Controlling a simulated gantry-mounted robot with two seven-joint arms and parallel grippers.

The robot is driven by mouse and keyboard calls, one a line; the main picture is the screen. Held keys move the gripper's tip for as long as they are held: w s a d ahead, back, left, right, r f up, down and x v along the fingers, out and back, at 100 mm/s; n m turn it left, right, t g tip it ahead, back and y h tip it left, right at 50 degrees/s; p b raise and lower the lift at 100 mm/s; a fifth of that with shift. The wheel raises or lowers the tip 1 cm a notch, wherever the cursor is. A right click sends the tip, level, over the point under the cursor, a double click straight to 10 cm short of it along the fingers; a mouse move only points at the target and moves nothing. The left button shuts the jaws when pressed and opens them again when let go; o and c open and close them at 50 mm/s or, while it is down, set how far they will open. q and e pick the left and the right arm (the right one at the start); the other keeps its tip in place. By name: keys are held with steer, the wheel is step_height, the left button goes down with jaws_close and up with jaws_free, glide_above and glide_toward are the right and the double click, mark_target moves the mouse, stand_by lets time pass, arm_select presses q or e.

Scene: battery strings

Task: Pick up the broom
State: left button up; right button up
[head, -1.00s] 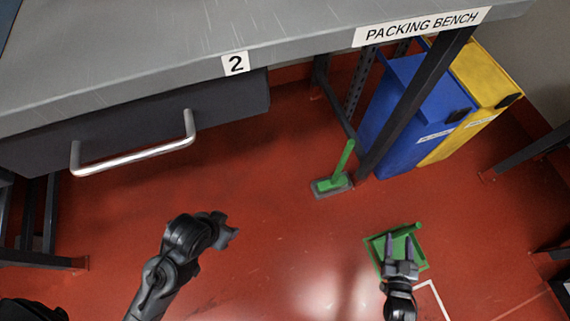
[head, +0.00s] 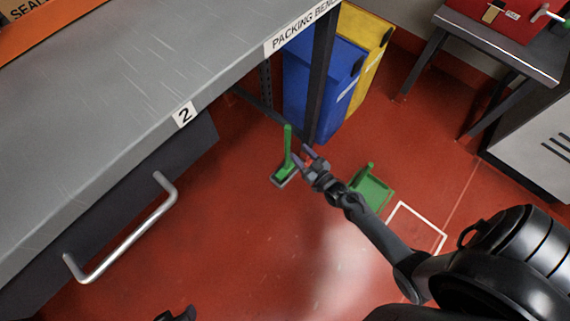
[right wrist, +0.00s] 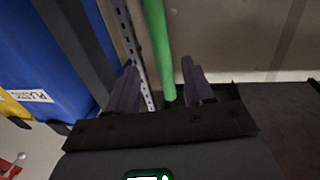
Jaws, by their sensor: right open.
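The broom (head: 287,148) stands upright on the red floor near the bench leg, with a green handle and a grey head. My right gripper (head: 306,157) is open just to the right of the handle. In the right wrist view the green handle (right wrist: 158,40) runs up between the two open fingers (right wrist: 160,82); they do not grip it, and I cannot tell how deep between them it lies. My left gripper (head: 177,314) shows only as a dark piece at the bottom edge, and its jaws cannot be made out.
A green dustpan (head: 374,193) lies on the floor under my right forearm, beside a white floor outline (head: 425,222). The grey packing bench (head: 110,90) with its drawer handle (head: 125,240) fills the left. Blue (head: 308,85) and yellow (head: 365,60) bins stand behind the bench leg.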

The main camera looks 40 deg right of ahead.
mark_target(288, 141)
steer(key=w+b, duration=0.1)
steer(key=w, duration=0.1)
steer(key=w+b, duration=0.2)
steer(key=w, duration=0.1)
steer(key=w+b, duration=0.1)
steer(key=w, duration=0.1)
steer(key=shift+w+a+f, duration=0.1)
steer(key=shift+w+f, duration=0.05)
steer(key=shift+f, duration=0.2)
steer(key=shift+w+r+b, duration=0.1)
steer(key=shift+w+b, duration=0.2)
steer(key=shift+w, duration=0.05)
steer(key=shift+s, duration=0.1)
steer(key=shift+c, duration=0.7)
steer(key=c, duration=0.7)
steer(key=shift+r, duration=0.1)
jaws_close()
